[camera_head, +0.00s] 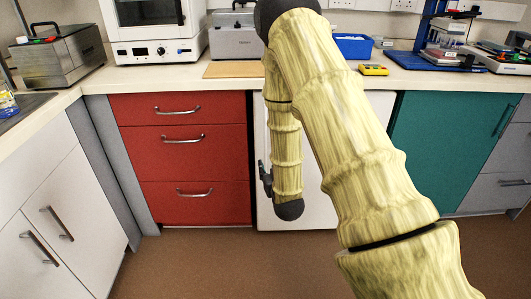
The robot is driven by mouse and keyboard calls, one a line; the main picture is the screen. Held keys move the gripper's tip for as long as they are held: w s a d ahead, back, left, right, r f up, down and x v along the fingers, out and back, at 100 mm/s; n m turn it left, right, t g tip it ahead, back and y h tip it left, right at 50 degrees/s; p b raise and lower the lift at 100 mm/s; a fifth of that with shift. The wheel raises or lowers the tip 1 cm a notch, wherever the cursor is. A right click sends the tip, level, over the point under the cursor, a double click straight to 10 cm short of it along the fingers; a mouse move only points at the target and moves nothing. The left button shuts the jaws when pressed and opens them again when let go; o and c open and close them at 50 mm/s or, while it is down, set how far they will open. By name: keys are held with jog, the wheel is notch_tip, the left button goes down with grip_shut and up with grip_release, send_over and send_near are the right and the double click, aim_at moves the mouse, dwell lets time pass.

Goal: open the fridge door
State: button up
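The fridge (314,195) is a white under-counter unit between the red drawers and the teal cabinet. Its door looks shut, with its front level with the units beside it. My yellowish, sleeved arm hangs in front and hides much of the door. My gripper (266,178) seems to be the small dark shape at the left of my wrist, by the door's left edge. It is mostly hidden behind the wrist. I cannot tell whether its fingers are open or whether they touch the door. No door handle can be made out clearly.
Red drawers (185,160) stand left of the fridge and a teal cabinet (445,150) stands right. Lab equipment stands on the worktop, including a blue tray (353,46) and a yellow device (373,70). The brown floor (215,265) in front is clear.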

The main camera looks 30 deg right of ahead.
jog(key=w+d+r+t+b, duration=0.1)
jog(key=w+d, duration=0.2)
jog(key=w, duration=0.3)
jog(key=w+d+r+h+b, duration=0.1)
jog(key=w+d+r+b, duration=0.1)
jog(key=w, duration=0.4)
jog(key=shift+d+t, duration=0.4)
jog(key=shift+d, duration=0.45)
jog(key=shift+w+r, duration=0.1)
grip_shut()
